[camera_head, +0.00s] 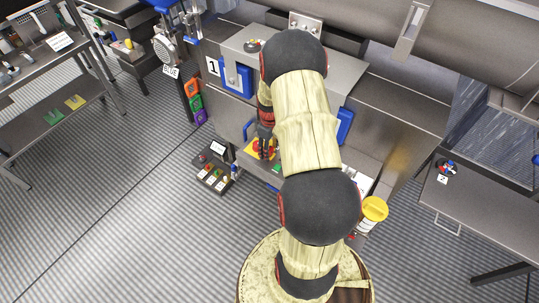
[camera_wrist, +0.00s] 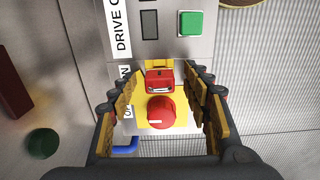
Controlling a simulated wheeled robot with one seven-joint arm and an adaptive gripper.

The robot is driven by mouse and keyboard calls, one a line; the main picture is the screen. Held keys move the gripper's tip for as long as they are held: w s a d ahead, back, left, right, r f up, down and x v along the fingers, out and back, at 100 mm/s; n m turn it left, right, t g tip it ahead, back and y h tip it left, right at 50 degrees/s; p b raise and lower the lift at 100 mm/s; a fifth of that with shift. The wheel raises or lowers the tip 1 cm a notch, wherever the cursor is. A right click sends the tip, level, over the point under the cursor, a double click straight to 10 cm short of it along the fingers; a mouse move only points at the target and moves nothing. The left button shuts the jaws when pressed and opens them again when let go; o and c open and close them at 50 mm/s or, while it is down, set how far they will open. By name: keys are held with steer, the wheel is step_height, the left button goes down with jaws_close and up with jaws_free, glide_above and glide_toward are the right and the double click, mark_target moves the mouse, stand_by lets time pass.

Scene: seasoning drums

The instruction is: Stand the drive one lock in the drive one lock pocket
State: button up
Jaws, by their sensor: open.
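A small red lock body (camera_wrist: 159,81) with a dark slot and a pale line on its face sits against a yellow plate (camera_wrist: 183,115) on a grey panel. I take it for the drive one lock. A round red knob (camera_wrist: 161,112) is just below it in the wrist view. My gripper (camera_wrist: 162,90) is open, with one finger on each side of the red lock and knob. I cannot tell whether either finger touches. In the head view my gripper (camera_head: 265,141) is over the yellow plate. No pocket labelled for drive one is readable.
A dark tray (camera_head: 207,187) with several small coloured pieces stands left of the panel. A green button (camera_wrist: 190,23) is above the lock. A yellow-lidded tub (camera_head: 373,211) stands right of my arm. Open floor lies to the left.

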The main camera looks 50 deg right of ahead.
steer(key=shift+c, duration=1.3)
jaws_close()
